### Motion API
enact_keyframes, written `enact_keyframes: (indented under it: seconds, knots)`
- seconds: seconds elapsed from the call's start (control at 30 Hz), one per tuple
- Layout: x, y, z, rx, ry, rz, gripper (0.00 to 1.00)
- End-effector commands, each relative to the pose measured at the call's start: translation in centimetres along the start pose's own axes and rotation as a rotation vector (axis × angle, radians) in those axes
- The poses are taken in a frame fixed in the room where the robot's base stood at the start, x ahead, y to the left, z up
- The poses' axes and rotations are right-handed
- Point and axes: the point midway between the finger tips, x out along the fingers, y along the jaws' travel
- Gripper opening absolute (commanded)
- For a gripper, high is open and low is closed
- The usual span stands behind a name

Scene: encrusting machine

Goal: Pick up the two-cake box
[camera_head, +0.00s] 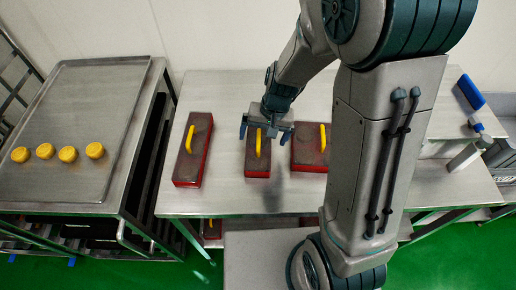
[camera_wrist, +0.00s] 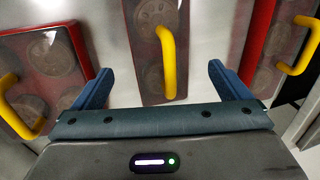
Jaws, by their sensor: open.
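The two-cake box (camera_head: 252,165) is the small middle box on the steel table, dark-topped and red-sided with an upright yellow handle. In the wrist view this box (camera_wrist: 148,78) lies between my fingers, showing two round shapes under its lid and the handle near its middle. My gripper (camera_head: 266,131) is open over the far part of the box, fingers pointing down. In the wrist view my gripper (camera_wrist: 160,72) has one blue finger on each side of the box and handle, apart from both.
A long red box (camera_head: 193,150) stands left and a wider red box (camera_head: 308,150) close on the right, both yellow-handled. A rack with a tray (camera_head: 75,120) holding several yellow cakes is further left. A blue item (camera_head: 471,92) lies at far right.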

Motion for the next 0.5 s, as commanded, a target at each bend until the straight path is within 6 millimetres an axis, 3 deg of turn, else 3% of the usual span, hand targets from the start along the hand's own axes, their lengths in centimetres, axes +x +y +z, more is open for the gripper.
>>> enact_keyframes:
  seconds: [0.23,0.5]
  knots:
    - [3.3,-0.1,0.2,0.000,-0.004,0.001,0.97]
    - [3.9,-0.1,0.1,0.000,-0.001,0.000,0.97]
